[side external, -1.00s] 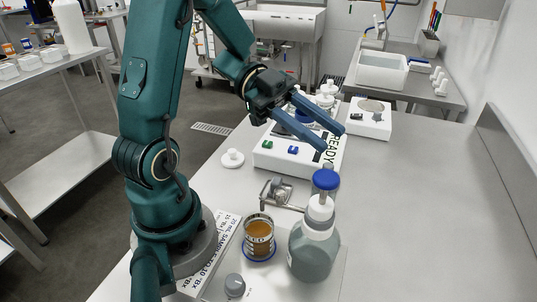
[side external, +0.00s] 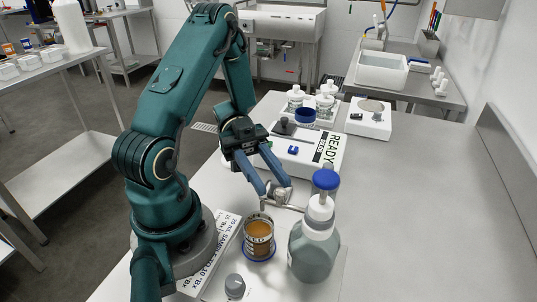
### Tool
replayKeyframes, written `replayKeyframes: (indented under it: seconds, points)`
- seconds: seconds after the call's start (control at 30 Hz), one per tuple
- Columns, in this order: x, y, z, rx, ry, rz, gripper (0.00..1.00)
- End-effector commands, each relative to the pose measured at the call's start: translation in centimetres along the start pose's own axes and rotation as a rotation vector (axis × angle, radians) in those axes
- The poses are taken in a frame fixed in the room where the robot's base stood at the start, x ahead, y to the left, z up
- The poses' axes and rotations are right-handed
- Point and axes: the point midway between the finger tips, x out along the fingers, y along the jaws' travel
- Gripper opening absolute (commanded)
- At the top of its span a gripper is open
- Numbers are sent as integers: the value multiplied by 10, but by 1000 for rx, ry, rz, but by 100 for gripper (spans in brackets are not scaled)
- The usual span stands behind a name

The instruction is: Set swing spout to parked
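The metal swing spout (side external: 293,207) reaches left from the neck of a blue-capped bottle (side external: 313,250) of grey-green liquid. Its outlet end is above or near the rim of a glass of amber liquid (side external: 259,240). A small metal block (side external: 281,196) sits on the spout. My gripper (side external: 277,190) points down at this block, with its two blue fingers apart and one on each side of it. The fingers look open. Whether they touch the block cannot be told from this view.
A white box marked READY (side external: 325,150) lies behind the spout, with white-capped bottles (side external: 295,97) beyond it. A grey knob (side external: 234,286) stands in front of the glass. A lettered white strip (side external: 212,255) lies left. The bench to the right is clear.

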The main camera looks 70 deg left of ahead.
Motion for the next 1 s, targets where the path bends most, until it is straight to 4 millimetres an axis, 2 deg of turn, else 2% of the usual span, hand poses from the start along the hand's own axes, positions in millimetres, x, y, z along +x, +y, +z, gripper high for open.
replayKeyframes:
  seconds: [0.3, 0.67, 0.73, 0.77, 1.0]
  points:
    - [38, 1, -1, -2, 1, 3, 34]
    - [44, 0, 0, 0, -1, -1, 34]
    - [44, 0, 0, 0, -1, -1, 7]
    - [44, 0, 0, 0, -1, 0, 0]
    - [43, 0, 0, -1, -1, 0, 0]
